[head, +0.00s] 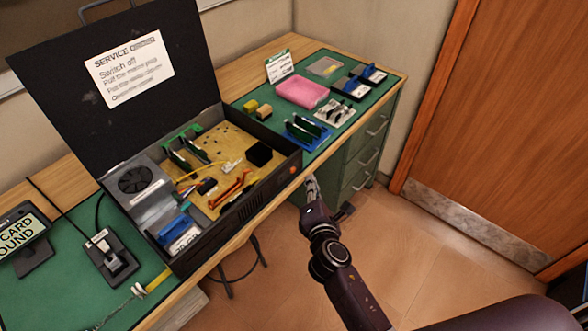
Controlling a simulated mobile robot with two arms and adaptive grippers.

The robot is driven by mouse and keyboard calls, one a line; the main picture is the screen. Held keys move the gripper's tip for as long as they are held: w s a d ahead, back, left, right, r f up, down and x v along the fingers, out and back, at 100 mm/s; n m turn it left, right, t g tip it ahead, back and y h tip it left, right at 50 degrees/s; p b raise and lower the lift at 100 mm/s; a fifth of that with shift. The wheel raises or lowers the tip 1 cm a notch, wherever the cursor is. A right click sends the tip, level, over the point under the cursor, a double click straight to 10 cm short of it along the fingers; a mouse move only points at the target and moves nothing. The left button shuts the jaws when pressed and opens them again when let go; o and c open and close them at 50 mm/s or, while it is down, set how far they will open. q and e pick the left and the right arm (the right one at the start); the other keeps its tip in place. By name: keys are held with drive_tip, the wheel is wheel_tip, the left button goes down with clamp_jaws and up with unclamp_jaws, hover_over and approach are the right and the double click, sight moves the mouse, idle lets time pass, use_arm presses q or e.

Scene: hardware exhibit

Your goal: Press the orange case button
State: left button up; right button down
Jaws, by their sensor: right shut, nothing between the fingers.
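The open black case (225,220) stands on the bench with its lid raised. A small orange button (291,171) shows on the case's front side, near its right end. My right gripper (311,183) is shut and empty. Its tip points up the picture, in front of the bench edge, a little right of and below the button in the picture. I see a gap between tip and button but cannot judge its depth. My left gripper is out of view.
The case holds a fan (135,179), a board and orange cables (229,189). A pink box (302,92) and blue trays stand on the green mat (247,98) at right. A display (22,233) stands at left. Drawers (370,140) lie under the bench; open floor is at right.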

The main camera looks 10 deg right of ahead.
drive_tip(key=shift+s+d, duration=0.7)
drive_tip(key=shift+s, duration=0.25)
drive_tip(key=s+f+m+g, duration=0.25)
drive_tip(key=s+f, duration=0.25)
drive_tip(key=f, duration=0.5)
drive_tip(key=s+f+m+g+y, duration=0.1)
drive_tip(key=s+f+m+g, duration=0.15)
drive_tip(key=s+f, duration=0.5)
drive_tip(key=s+f+m+g, duration=0.2)
drive_tip(key=s+f+m, duration=0.1)
drive_tip(key=f, duration=0.9)
drive_tip(key=s+d+f+m+g, duration=0.2)
drive_tip(key=s+f+m, duration=0.2)
drive_tip(key=s, duration=0.7)
drive_tip(key=s+d+f+m+g, duration=0.1)
drive_tip(key=s+f+m+g, duration=0.2)
drive_tip(key=s+f, duration=0.3)
drive_tip(key=s+d+f+m+g, duration=0.2)
drive_tip(key=s+f+m, duration=0.3)
drive_tip(key=s, duration=1.1)
drive_tip(key=shift+d+f+m+y, duration=0.3)
drive_tip(key=shift+f+m, duration=0.1)
drive_tip(key=shift+f, duration=0.15)
